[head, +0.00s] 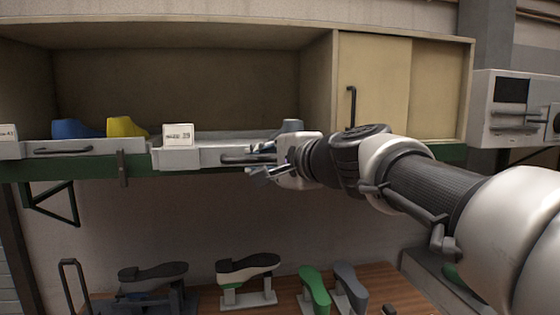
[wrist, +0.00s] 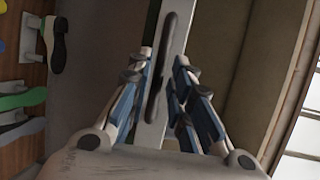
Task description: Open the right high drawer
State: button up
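The right high drawer (head: 190,158) is a light grey tray with a white label card (head: 178,135) on its front, set at the shelf edge in the head view. Its dark bar handle (head: 235,159) is partly hidden by my gripper at its right end. My gripper (head: 262,172) is at the right part of the drawer front. In the wrist view, the handle (wrist: 178,35) runs up the grey drawer front (wrist: 181,75), between the blue-padded fingers of my gripper (wrist: 162,90). The fingers are apart, one on each side of it; I see no clear contact.
The left drawer (head: 90,147), with blue and yellow lasts (head: 125,127) behind its front, is beside it. A sliding cabinet door (head: 375,85) is at upper right. Several lasts stand on the wooden bench (head: 385,283) below.

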jog(key=v, duration=0.8)
jog(key=shift+s, duration=0.2)
jog(key=shift+d, duration=0.15)
jog(key=s+d+f+n+g+h+b, duration=0.2)
jog(key=s+d+f, duration=0.3)
jog(key=s+f, duration=0.4)
jog(key=s+d+f+n+g+h+b, duration=0.3)
jog(key=s+f, duration=0.6)
jog(key=f, duration=0.9)
jog(key=s+d+f+n+g+h+b, duration=0.2)
jog(key=s+d+f+n, duration=0.4)
jog(key=f, duration=0.8)
jog(key=s+d+g+h, duration=0.1)
jog(key=s+d+h, duration=0.1)
jog(key=s, duration=0.1)
jog(key=shift+d+f+h+b, duration=0.15)
jog(key=shift+d+h+b, duration=0.15)
jog(key=shift+h+b, duration=0.1)
